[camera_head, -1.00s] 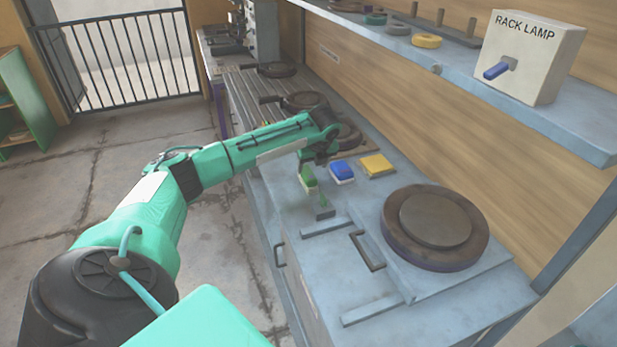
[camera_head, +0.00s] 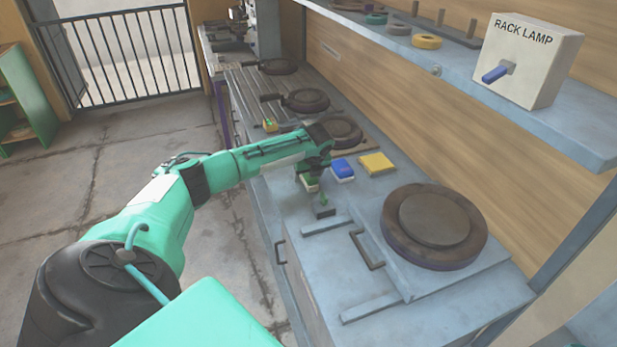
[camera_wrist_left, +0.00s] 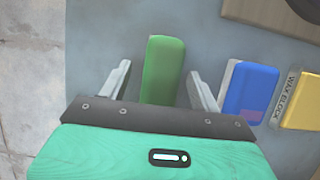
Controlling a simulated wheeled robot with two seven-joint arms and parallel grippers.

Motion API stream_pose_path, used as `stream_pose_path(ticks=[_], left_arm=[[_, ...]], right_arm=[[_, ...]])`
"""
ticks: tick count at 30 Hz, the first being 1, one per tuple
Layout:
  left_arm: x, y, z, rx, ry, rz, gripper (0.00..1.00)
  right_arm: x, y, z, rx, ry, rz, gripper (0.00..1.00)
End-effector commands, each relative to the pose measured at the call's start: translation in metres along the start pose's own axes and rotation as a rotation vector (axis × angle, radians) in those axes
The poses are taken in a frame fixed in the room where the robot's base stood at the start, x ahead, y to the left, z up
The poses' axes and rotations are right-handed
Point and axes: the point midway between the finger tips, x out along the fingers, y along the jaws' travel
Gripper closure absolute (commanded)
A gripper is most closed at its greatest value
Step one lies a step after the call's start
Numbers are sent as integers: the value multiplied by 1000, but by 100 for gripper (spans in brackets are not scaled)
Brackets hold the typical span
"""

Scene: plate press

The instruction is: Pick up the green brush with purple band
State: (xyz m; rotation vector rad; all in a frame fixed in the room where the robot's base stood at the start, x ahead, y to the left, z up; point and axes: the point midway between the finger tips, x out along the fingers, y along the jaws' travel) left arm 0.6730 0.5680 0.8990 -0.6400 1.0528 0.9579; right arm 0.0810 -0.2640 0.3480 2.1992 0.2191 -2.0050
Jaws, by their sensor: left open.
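A green brush or block (camera_wrist_left: 163,70) lies on the grey bench top. In the wrist view it stands between the two parted fingers of my left gripper (camera_wrist_left: 158,72), with a gap on each side. No purple band shows on it; its near end is hidden by the gripper body. In the head view the green piece (camera_head: 311,185) is mostly covered by my left gripper (camera_head: 313,173), which is open just above it. My right gripper is not in view.
A blue block with a white base (camera_head: 342,170) and a yellow wax block (camera_head: 377,164) lie close to the right. A round dark plate press (camera_head: 433,225) and a handle (camera_head: 367,250) are nearer. A yellow-and-green item (camera_head: 270,125) lies behind the arm.

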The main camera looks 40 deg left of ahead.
Motion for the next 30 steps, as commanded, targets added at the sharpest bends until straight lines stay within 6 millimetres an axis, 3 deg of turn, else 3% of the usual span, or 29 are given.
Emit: stream_pose_path(ticks=[25, 26, 30], left_arm=[[4, 0, -2, 0, 0, 0, 36], [4, 0, -2, 0, 0, 0, 38], [4, 0, -2, 0, 0, 0, 66]], right_arm=[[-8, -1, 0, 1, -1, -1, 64], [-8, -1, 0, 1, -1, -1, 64], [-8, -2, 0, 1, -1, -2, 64]])
